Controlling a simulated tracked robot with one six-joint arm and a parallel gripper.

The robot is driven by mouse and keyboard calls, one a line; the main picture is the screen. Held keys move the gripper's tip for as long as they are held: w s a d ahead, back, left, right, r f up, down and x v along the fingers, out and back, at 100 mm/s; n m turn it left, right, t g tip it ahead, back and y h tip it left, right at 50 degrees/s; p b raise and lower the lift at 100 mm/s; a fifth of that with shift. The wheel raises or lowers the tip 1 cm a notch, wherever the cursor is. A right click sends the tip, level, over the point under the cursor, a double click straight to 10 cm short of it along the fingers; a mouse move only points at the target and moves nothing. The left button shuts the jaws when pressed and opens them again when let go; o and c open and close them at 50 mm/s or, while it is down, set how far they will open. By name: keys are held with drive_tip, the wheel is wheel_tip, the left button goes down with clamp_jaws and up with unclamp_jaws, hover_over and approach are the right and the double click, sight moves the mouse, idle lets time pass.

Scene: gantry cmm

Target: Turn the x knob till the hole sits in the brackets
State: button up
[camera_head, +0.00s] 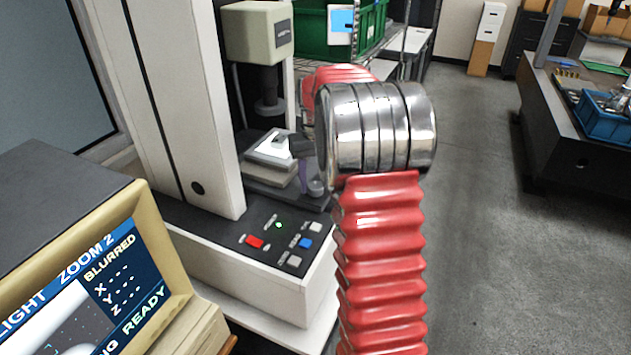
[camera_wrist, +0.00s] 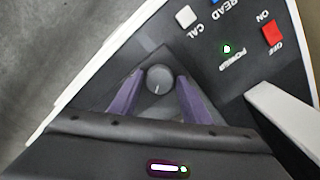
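A round grey knob (camera_wrist: 159,79) with a pale index mark stands on the dark base of the measuring machine. It also shows in the head view (camera_head: 317,187), partly hidden by my arm. I can read no axis label on it. My gripper (camera_wrist: 160,88) is open, with one purple finger on each side of the knob; I cannot tell whether they touch it. The screen (camera_head: 125,275) at the lower left reads "ZOOM 2" and "BLURRED", with dashes for X, Y and Z. Its live picture is grey, with part of a cyan bracket; I see no hole there.
A lit stage (camera_head: 272,150) lies under the optics head (camera_head: 258,35). The control panel has a red power switch (camera_head: 254,242), a green lamp (camera_head: 279,224) and a blue button (camera_head: 305,243) close to the knob. A white column (camera_head: 205,110) stands left of the stage.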

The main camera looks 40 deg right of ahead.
sight(315, 185)
drive_tip(key=c, duration=0.7)
drive_tip(key=shift+c, duration=0.3)
drive_tip(key=shift+n, duration=0.3)
drive_tip(key=o, duration=1.1)
drive_tip(key=shift+r, duration=0.1)
wheel_tip(315, 185, up, 14)
drive_tip(key=shift+f, duration=0.2)
